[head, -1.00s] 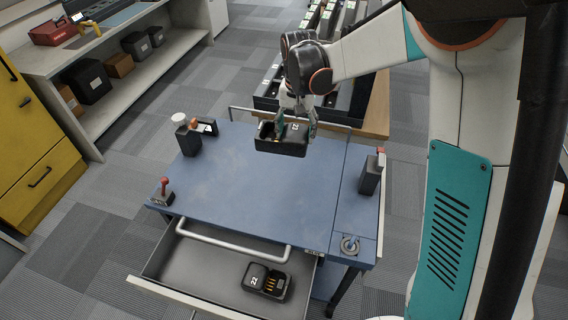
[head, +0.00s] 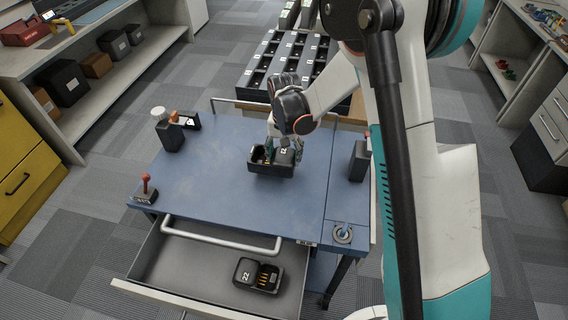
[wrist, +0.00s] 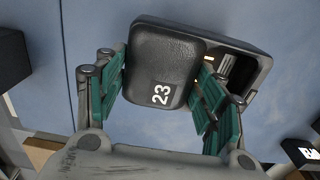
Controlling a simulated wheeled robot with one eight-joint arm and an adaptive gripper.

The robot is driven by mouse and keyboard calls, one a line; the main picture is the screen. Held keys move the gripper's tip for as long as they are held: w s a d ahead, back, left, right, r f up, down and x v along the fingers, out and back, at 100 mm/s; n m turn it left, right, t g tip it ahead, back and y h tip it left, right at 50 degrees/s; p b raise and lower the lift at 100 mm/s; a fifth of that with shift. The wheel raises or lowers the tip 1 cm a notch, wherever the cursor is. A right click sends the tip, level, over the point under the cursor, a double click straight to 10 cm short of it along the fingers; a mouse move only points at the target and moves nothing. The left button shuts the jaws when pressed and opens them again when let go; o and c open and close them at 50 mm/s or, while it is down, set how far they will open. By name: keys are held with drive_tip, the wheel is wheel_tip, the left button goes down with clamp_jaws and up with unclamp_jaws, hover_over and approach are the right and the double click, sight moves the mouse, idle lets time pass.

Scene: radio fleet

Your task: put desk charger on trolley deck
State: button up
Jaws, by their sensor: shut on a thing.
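The desk charger (head: 270,168) is a black box with a slot well at one end and a label; in the wrist view the charger (wrist: 165,65) shows the number 23. My gripper (head: 284,150) is shut on it, with green fingers (wrist: 165,85) on both sides of its raised block. The trolley deck (head: 215,165) is a blue top, and the charger is over its middle. I cannot tell whether the charger touches the deck. A second charger (head: 258,275) marked 22 lies in the open trolley drawer (head: 190,265).
A black radio-like item (head: 187,120) and a dark block with a white knob (head: 167,135) stand at the deck's back left. A red-handled stamp (head: 146,187) is at the front left, a dark block (head: 360,160) at the right. The deck's front middle is clear.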

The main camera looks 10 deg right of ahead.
drive_tip(key=shift+f+b, duration=0.5)
drive_tip(key=shift+f, duration=1.55)
drive_tip(key=shift+f, duration=0.15)
drive_tip(key=o, duration=1.3)
